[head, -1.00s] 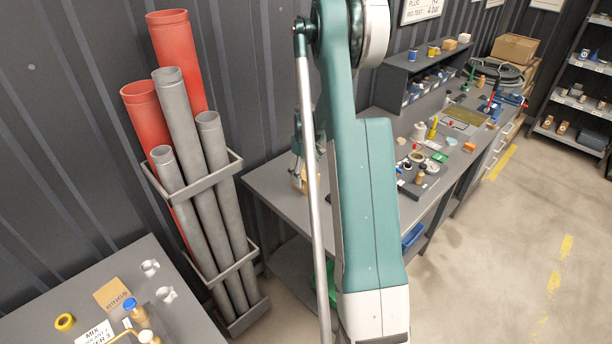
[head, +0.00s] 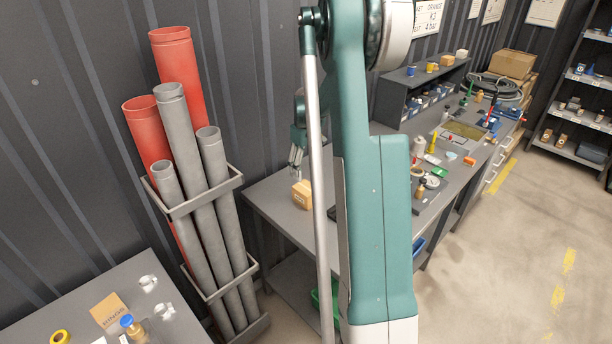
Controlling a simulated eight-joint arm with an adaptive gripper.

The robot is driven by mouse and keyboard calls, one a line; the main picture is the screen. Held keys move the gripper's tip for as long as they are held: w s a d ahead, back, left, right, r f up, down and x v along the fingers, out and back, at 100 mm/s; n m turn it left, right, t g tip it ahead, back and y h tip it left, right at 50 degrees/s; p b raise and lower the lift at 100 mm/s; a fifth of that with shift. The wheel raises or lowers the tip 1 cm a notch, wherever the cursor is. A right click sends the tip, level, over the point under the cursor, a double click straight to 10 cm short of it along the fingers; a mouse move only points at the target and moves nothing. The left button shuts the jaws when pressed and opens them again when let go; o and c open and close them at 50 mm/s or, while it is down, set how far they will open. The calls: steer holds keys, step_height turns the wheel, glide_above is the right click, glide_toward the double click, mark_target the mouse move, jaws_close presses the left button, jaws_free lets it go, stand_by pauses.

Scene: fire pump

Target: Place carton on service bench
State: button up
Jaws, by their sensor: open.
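A small tan carton (head: 301,194) sits on the near left end of the grey service bench (head: 270,202) in the head view. My gripper (head: 295,172) is just above and slightly behind the carton, pointing down, open and apart from it. My own arm crosses the middle of the view and hides part of the bench to the right of the carton.
A rack (head: 218,185) of red and grey pipes stands left of the bench. A second table (head: 75,300) with small fittings is at the lower left. Tools and parts crowd the bench's right side, and a small shelf unit (head: 392,95) stands at its back.

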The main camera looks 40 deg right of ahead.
steer(key=shift+r, duration=0.35)
stand_by(0.6)
steer(key=s+a+r+t, duration=0.1)
steer(key=s+a+r, duration=0.2)
steer(key=a+r, duration=0.5)
steer(key=s+a+r+t+h, duration=0.15)
steer(key=a+r, duration=0.25)
steer(key=a, duration=0.7)
steer(key=s+a+r+t+y, duration=0.1)
steer(key=s+a+r, duration=0.2)
steer(key=a+r, duration=0.5)
steer(key=s+a+f+t, duration=0.2)
steer(key=s+a+t, duration=0.1)
steer(key=s+a, duration=1.7)
steer(key=a, duration=0.3)
steer(key=shift+s+f+t, duration=0.15)
steer(key=shift+s+t, duration=0.2)
